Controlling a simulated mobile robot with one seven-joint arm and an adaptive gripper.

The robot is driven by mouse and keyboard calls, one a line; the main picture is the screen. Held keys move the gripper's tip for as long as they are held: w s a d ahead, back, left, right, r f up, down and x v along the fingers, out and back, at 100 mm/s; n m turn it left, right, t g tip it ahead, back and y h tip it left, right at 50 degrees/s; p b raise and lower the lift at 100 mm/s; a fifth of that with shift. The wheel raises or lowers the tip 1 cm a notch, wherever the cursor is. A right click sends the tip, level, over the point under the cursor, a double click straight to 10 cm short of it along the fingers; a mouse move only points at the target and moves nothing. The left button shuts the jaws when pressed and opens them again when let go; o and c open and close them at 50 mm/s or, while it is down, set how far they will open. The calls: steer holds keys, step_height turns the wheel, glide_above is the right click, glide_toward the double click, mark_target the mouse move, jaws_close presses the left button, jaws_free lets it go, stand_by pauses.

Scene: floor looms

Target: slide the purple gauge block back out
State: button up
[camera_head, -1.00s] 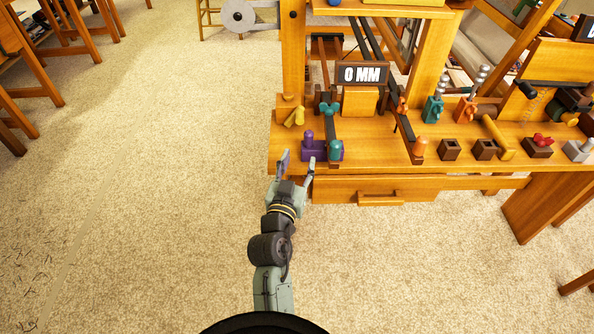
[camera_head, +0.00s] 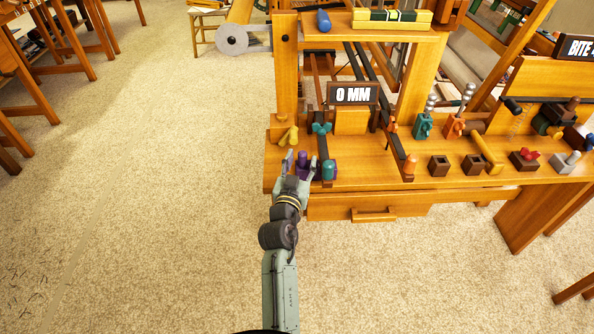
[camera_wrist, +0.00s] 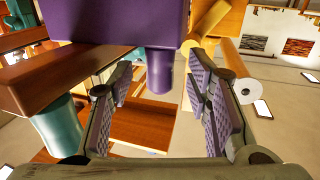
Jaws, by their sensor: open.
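The purple gauge block (camera_head: 303,159) sits at the left front of the loom's bench, mostly hidden behind my gripper in the head view. In the wrist view the purple block (camera_wrist: 115,22) fills the upper part, and its round purple knob (camera_wrist: 159,72) points down in the picture. My gripper (camera_head: 301,166) is open at the block. In the wrist view its purple-padded fingers (camera_wrist: 165,90) stand on either side of the knob, with gaps left and right of it. I cannot tell whether any part touches.
A dark bar with a teal knob (camera_head: 329,169) lies just right of the block. A yellow wing piece (camera_head: 288,136) is behind it. A "0 MM" sign (camera_head: 353,94) stands beyond. Orange (camera_head: 410,163) and brown pieces sit further right. The floor left of the bench is clear.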

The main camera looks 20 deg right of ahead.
steer(key=shift+x, duration=1.1)
steer(key=shift+c, duration=0.2)
jaws_close()
